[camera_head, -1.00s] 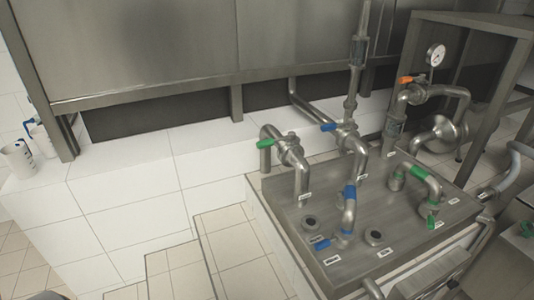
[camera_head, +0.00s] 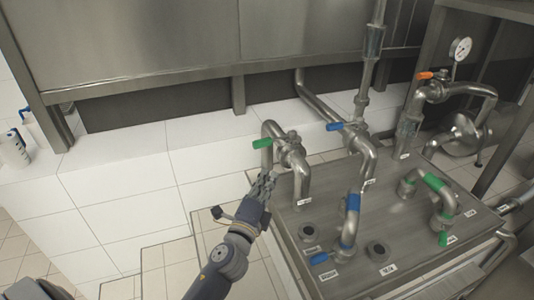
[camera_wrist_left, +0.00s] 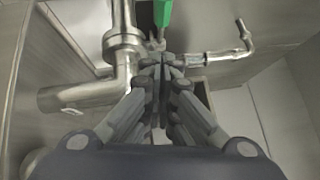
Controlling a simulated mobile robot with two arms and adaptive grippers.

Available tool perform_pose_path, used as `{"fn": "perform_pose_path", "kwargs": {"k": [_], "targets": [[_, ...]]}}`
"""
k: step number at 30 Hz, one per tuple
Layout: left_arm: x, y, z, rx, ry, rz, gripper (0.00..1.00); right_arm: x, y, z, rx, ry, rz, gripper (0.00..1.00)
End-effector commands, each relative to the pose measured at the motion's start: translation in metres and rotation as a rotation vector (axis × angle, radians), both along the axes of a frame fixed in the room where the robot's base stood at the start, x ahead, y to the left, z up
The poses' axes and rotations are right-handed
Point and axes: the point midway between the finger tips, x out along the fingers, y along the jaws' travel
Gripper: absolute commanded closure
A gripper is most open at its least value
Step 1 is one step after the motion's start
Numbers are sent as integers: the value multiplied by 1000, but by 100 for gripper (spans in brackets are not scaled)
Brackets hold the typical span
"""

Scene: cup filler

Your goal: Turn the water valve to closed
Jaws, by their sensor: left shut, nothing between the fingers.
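A valve with a green handle (camera_head: 262,143) sits on a steel pipe at the left of the valve group; the handle points left. The green handle also shows at the top of the left wrist view (camera_wrist_left: 162,14). A valve with a blue handle (camera_head: 334,127) is to its right, and one with an orange handle (camera_head: 425,76) is further right. Which one is the water valve I cannot read. My left gripper (camera_head: 266,183) is just below the green handle, apart from it. Its fingers (camera_wrist_left: 163,64) are shut and empty. My right gripper is not in view.
A steel panel (camera_head: 395,264) with labels carries a blue-banded pipe (camera_head: 351,215) and a green-banded pipe (camera_head: 436,190). A pressure gauge (camera_head: 460,50) is at the upper right. White tiled steps (camera_head: 120,210) lie left, with jugs (camera_head: 14,150) at the far left.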

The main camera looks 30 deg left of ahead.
Motion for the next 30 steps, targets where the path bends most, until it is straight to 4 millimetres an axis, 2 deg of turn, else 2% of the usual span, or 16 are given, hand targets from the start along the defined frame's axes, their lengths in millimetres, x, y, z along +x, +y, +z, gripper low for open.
{"fn": "perform_pose_path", "kwargs": {"k": [3, 8, 12, 18, 24, 30], "targets": [[24, 3, 6, 0, -1, 0, 100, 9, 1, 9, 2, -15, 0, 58], [51, 7, 9, -2, 0, 0, 100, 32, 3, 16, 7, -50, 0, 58], [62, 26, 13, 0, 1, 1, 100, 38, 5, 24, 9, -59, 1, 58], [70, 37, 14, -1, 2, 0, 100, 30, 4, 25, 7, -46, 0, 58], [71, 38, 14, -2, 1, 0, 100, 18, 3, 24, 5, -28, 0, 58], [72, 41, 14, -1, 1, 0, 100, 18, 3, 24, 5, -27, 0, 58]]}}
